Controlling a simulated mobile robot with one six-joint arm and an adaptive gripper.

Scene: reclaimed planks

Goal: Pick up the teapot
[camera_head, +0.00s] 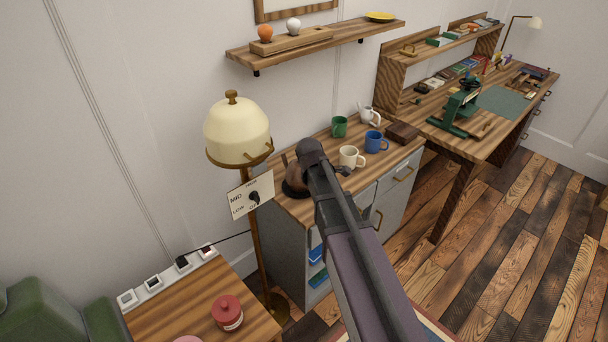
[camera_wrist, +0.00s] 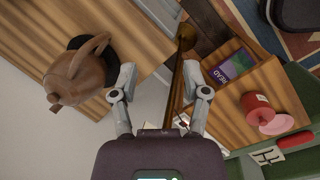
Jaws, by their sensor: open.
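A brown teapot (camera_head: 297,176) stands on a black round mat (camera_head: 293,190) at the near left end of the wooden-topped cabinet (camera_head: 325,205). My arm partly hides it in the head view. In the wrist view the teapot (camera_wrist: 75,77) is at the left, with its handle toward the left finger. My gripper (camera_wrist: 163,85) is open and empty, and the teapot lies outside the jaws, beside the left finger. The gap to the teapot is hard to judge. My fingers cannot be made out in the head view.
A floor lamp (camera_head: 236,130) with a brass pole stands beside the cabinet; its pole (camera_wrist: 178,80) crosses between my fingers in the wrist view. A cream mug (camera_head: 350,157), a blue mug (camera_head: 375,141), a green mug (camera_head: 339,126) and a white pot (camera_head: 370,115) stand farther along. A shelf (camera_head: 320,42) hangs above.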

